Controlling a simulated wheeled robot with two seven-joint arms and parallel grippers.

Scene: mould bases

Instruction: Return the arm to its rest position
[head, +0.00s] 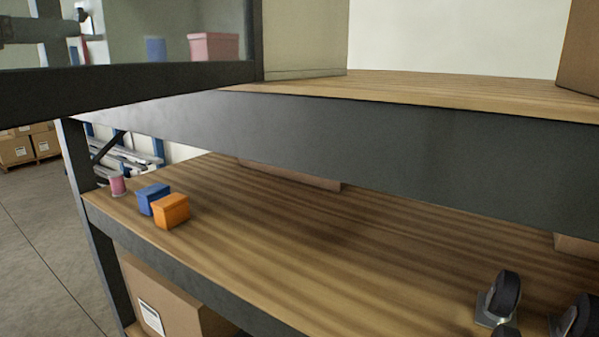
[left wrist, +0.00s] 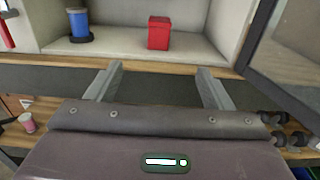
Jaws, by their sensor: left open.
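My left gripper (left wrist: 160,71) shows in the left wrist view with its two grey fingers spread wide apart and nothing between them. It points at an open cabinet, with a red box (left wrist: 159,33) ahead of the gap and apart from the fingers. A blue spool (left wrist: 79,25) stands left of the red box. In the head view, a grey mechanical part at the upper left looks like part of my left arm; its fingertips are not clear there. My right gripper is in neither view.
A dark-framed glass door (head: 160,75) crosses the upper left; it also stands at the right in the wrist view (left wrist: 290,50). On the lower wooden shelf (head: 300,235) are a blue box (head: 151,196), an orange box (head: 171,211), a pink spool (head: 117,184) and black casters (head: 503,297). The shelf's middle is clear.

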